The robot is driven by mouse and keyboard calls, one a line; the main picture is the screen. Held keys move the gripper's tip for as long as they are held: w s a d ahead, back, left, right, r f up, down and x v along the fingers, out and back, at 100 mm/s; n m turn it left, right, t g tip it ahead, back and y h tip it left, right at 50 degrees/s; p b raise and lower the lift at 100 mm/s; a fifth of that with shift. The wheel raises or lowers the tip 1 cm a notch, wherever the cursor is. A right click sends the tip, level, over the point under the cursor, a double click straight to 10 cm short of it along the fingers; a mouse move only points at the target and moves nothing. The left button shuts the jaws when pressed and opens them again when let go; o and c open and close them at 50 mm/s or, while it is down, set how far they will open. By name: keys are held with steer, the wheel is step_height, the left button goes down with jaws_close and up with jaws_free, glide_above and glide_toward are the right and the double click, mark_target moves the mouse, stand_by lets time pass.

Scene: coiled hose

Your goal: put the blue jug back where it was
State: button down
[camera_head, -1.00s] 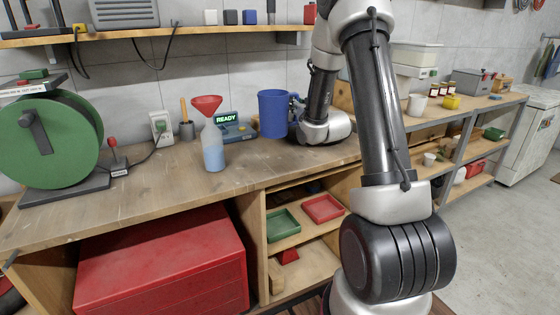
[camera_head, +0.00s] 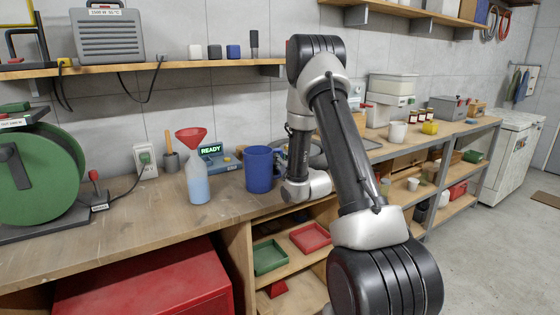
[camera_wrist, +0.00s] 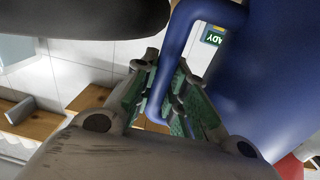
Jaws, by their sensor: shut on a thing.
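The blue jug (camera_head: 259,171) is upright over the wooden workbench (camera_head: 110,230), right of the clear bottle with the red funnel. I cannot tell whether its base touches the bench. In the wrist view the jug (camera_wrist: 265,85) fills the right side, with its handle (camera_wrist: 172,55) running down between the fingers. My gripper (camera_wrist: 166,100) is shut on that handle with its green-padded fingers. In the head view the fingers are mostly hidden beside the jug, and my wrist is just right of it.
The funnel bottle (camera_head: 197,182) and the READY device (camera_head: 212,155) stand close left of the jug. A green hose reel (camera_head: 35,175) is at the far left. A shelf (camera_head: 165,65) runs above. Bare bench lies in front of the bottle.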

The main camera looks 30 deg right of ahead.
steer(key=c, duration=1.4)
jaws_free()
steer(key=shift+f, duration=0.15)
steer(key=shift+c, duration=0.2)
